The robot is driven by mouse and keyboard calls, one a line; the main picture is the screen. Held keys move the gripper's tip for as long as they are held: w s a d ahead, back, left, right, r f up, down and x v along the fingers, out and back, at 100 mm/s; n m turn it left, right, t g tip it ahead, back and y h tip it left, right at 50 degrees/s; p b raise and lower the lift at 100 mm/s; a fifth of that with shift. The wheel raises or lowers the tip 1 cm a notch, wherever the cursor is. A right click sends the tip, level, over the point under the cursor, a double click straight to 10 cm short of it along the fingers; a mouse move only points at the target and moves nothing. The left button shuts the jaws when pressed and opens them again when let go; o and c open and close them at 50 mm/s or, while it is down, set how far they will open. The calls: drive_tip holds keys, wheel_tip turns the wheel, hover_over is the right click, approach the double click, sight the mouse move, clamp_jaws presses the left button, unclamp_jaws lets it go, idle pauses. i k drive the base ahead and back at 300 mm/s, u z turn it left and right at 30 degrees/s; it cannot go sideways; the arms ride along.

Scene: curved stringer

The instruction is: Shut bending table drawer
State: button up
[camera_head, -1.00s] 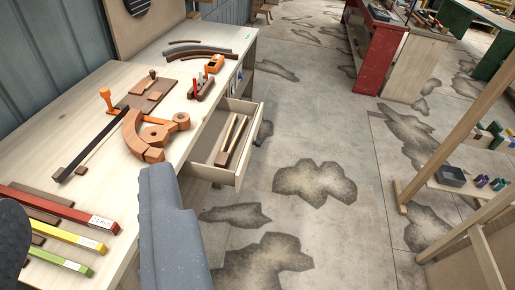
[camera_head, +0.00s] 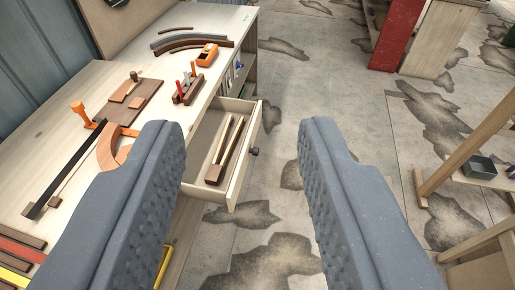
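The bending table (camera_head: 60,131) is a pale wooden workbench on the left. Its drawer (camera_head: 241,160) is pulled out over the floor on the table's right side. Wooden pieces (camera_head: 224,150) lie in the drawer, and a dark knob (camera_head: 254,151) sits on its front. My gripper (camera_head: 236,128) is open and empty, with two thick grey textured fingers. The drawer shows between the fingers, nearer the left one, which hides part of the table edge. I cannot tell whether the left finger touches the drawer.
On the tabletop are an orange bending form (camera_head: 112,150), an orange plane (camera_head: 208,53), a tool rack (camera_head: 187,90) and curved strips (camera_head: 190,42). A wooden stand (camera_head: 465,150) is at the right. Stained floor (camera_head: 285,95) beside the drawer is clear.

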sight(201, 150)
drive_tip(key=k, duration=1.05)
drive_tip(key=z, duration=0.35)
drive_tip(key=i, duration=1.55)
drive_tip(key=u, duration=0.45)
